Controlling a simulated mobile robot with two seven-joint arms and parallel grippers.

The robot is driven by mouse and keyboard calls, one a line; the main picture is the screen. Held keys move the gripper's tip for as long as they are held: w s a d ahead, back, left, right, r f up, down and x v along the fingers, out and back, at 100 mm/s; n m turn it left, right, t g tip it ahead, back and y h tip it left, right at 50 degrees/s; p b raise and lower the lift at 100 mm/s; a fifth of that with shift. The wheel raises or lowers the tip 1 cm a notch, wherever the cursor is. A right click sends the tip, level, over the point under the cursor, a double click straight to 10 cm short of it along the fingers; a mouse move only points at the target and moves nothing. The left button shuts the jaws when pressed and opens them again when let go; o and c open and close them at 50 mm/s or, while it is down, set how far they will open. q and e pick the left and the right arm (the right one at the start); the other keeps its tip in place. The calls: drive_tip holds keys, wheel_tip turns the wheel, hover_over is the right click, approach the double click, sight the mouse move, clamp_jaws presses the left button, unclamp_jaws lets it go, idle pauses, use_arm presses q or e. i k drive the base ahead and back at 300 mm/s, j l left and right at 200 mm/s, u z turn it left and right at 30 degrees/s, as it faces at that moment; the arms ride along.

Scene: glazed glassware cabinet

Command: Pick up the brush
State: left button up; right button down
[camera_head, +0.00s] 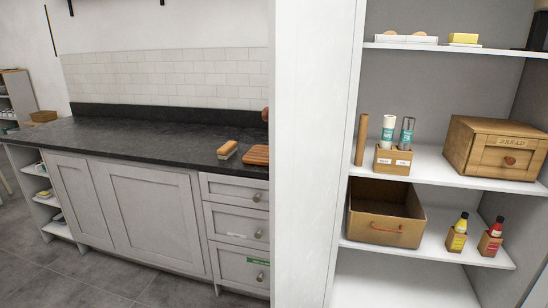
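A brush (227,150) with a tan wooden top and pale bristles lies on the dark countertop (150,137), near its front edge. It sits just left of a wooden board. Neither of my grippers shows in the head view.
The wooden board (256,155) is partly hidden by the tall white cabinet side (312,150). Right of it, open shelves hold a bread box (497,148), a cardboard bin (385,212) and several bottles. Drawers (236,190) sit below the brush. The counter left of the brush is clear.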

sight(224, 152)
drive_tip(key=u, duration=0.45)
drive_tip(key=i+j+u, duration=0.1)
drive_tip(key=i+u, duration=0.5)
drive_tip(key=i, duration=1.3)
drive_tip(key=i+j+z, duration=0.1)
drive_tip(key=i+z, duration=0.2)
drive_tip(key=i, duration=0.15)
drive_tip(key=i+j+z, duration=0.15)
drive_tip(key=i+z, duration=0.15)
drive_tip(key=i, duration=0.1)
